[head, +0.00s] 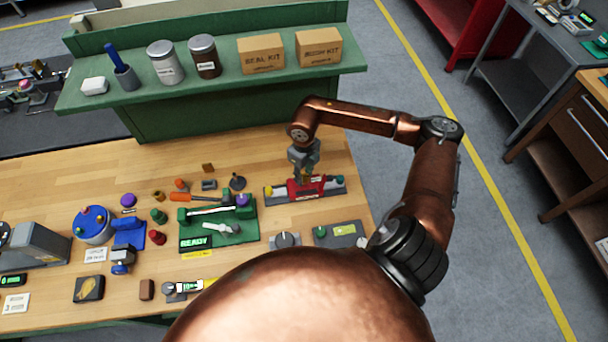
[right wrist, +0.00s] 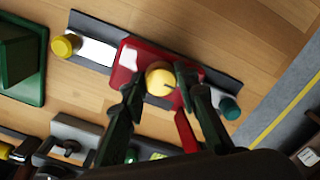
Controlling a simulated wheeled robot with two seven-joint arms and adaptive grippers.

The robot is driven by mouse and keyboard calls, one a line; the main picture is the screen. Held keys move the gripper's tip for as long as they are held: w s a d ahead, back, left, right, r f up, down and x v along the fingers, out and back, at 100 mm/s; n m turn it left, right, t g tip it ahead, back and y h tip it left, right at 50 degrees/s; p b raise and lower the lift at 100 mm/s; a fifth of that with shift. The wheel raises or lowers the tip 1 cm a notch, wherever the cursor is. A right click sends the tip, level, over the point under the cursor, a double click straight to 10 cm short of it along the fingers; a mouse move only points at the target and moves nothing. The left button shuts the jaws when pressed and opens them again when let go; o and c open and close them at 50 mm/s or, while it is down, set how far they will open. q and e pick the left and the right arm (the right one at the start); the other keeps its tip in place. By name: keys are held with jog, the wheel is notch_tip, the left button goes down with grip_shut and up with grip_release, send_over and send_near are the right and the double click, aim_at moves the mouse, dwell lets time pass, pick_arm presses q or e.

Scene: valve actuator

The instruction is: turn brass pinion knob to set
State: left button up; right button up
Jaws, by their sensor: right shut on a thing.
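The valve actuator is a red block (head: 319,188) on a dark rail (head: 275,194) at the right part of the bench. The right wrist view shows the same red block (right wrist: 128,60) from above. The round brass pinion knob (right wrist: 159,79) stands on the red block, with a dark mark on its top. My right gripper (head: 303,176) points down over the block. Its fingertips (right wrist: 158,86) are on either side of the brass knob and shut on it. My left gripper is not in view.
A yellow end cap (right wrist: 64,46) and a teal end cap (right wrist: 230,108) sit on the rail. A green tray (head: 240,230) with a READY display lies left of the actuator.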

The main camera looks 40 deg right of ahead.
aim_at(304, 176)
dwell(0.3)
jog(key=o, duration=1.1)
jog(key=shift+o, duration=0.2)
notch_tip(304, 176, up, 12)
jog(key=shift+r, duration=0.1)
